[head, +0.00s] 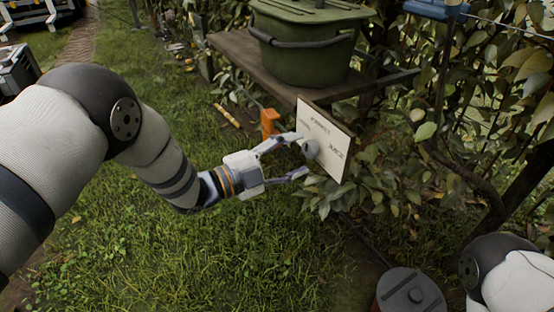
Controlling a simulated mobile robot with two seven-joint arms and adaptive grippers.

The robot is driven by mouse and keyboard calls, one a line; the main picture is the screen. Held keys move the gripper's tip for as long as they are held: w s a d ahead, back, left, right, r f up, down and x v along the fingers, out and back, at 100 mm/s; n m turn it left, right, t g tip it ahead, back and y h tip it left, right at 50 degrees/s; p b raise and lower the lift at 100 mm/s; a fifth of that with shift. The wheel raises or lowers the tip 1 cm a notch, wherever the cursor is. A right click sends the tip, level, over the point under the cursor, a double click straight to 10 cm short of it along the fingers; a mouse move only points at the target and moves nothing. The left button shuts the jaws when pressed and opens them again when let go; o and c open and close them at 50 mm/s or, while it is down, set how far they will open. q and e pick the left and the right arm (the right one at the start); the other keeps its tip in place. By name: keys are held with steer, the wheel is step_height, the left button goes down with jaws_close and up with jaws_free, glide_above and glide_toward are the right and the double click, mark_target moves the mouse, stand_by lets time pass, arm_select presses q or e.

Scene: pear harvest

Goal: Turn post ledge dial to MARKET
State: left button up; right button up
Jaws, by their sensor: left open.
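The dial panel (335,160) is a cream board fixed at the front of the wooden ledge (290,88). It bears the words MARKET near its top and JUICE at the right; another label at the left is too small to read. The grey dial knob (310,149) sits on the panel's left part. Its pointer direction cannot be made out. My left gripper (297,157) is open, with one finger above and one below the knob's level, close in front of it. I cannot tell whether a finger touches it. My right gripper is out of view.
A green lidded pot (302,45) stands on the ledge above the panel. An orange object (269,123) is just behind my left gripper. Leafy branches crowd the right. A grey-lidded container (410,292) stands at the bottom right. Open grass (180,250) lies below.

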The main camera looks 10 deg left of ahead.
arm_select(q)
steer(key=v, duration=0.9)
